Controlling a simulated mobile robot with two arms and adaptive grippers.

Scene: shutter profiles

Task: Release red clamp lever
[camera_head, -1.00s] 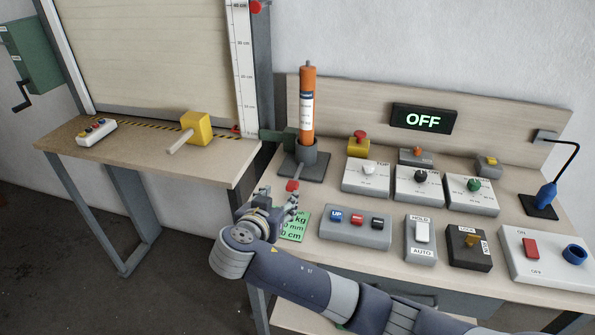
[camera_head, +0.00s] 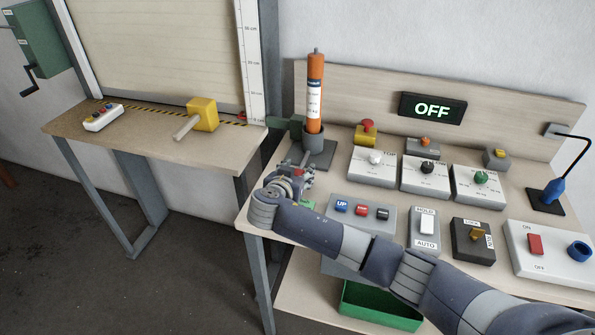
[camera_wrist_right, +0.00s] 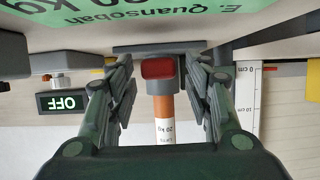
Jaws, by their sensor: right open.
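The red clamp lever (camera_wrist_right: 158,69) shows its red end in the right wrist view, between the two fingers of my right gripper (camera_wrist_right: 160,95). The fingers are open on both sides of it, with gaps visible. In the head view my right gripper (camera_head: 298,178) is at the lever, at the foot of the orange cylinder (camera_head: 315,95), and hides most of the lever's red end. The cylinder stands upright in a grey clamp holder (camera_head: 316,150). My left gripper is not in view.
Right of the gripper are a box with UP and other buttons (camera_head: 360,222), a HOLD/AUTO switch (camera_head: 425,222) and several knob boxes. A green label (camera_wrist_right: 130,15) lies by the gripper. The display (camera_head: 432,108) reads OFF. A green bin (camera_head: 375,308) sits below.

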